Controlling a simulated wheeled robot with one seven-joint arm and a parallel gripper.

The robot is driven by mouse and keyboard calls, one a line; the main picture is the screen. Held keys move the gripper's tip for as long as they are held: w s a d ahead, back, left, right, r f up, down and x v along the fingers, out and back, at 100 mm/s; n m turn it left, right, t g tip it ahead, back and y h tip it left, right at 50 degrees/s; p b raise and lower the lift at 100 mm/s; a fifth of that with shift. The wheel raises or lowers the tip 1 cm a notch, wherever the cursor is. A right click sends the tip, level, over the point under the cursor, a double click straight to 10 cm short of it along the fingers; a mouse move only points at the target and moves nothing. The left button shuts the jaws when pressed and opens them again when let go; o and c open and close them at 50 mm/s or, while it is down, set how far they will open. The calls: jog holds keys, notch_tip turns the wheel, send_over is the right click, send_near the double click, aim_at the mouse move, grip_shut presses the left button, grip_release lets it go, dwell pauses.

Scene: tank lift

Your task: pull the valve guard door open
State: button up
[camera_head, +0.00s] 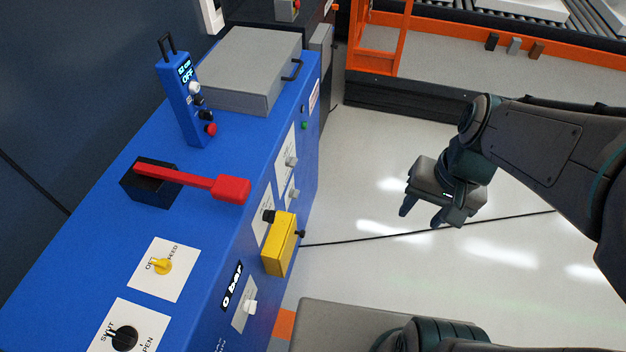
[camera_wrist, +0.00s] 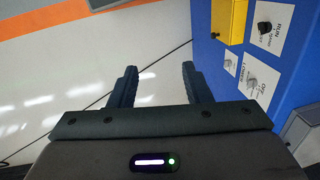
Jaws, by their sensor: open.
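A yellow box-like cover (camera_head: 280,246), which looks like the valve guard door, sits on the front face of the blue cabinet (camera_head: 240,170). A small dark knob (camera_head: 301,234) sticks out from its right side. The cover appears shut; what is behind it is hidden. In the wrist view the yellow cover (camera_wrist: 229,20) shows at the top right, partly cut off by the frame. My gripper (camera_head: 420,216) is open and empty, to the right of the cover and clear of it, above the floor. In the wrist view its two fingers (camera_wrist: 159,72) are spread apart with nothing between them.
A red lever (camera_head: 230,189), a blue control pendant (camera_head: 183,100) and a grey box with a handle (camera_head: 245,70) are on the cabinet top. White-labelled knobs line its front face. A dark cable crosses the floor. An orange-framed conveyor (camera_head: 375,62) stands behind. The floor between is free.

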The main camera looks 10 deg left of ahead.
jog(key=w+a+f+m+y+b, duration=0.35)
jog(key=f+m+y+b, duration=0.35)
jog(key=f, duration=0.7)
jog(key=w+a+f+m+t+y+b, duration=0.1)
jog(key=w+a+f+m+y+b, duration=0.3)
jog(key=f+b, duration=0.75)
jog(key=w+a+f+m+y+b, duration=0.2)
jog(key=w+f+m+y+b, duration=0.35)
jog(key=f, duration=1.05)
jog(key=a+b, duration=0.3)
jog(key=a, duration=1)
jog(key=shift+m, duration=0.35)
jog(key=shift+f, duration=0.1)
grip_shut()
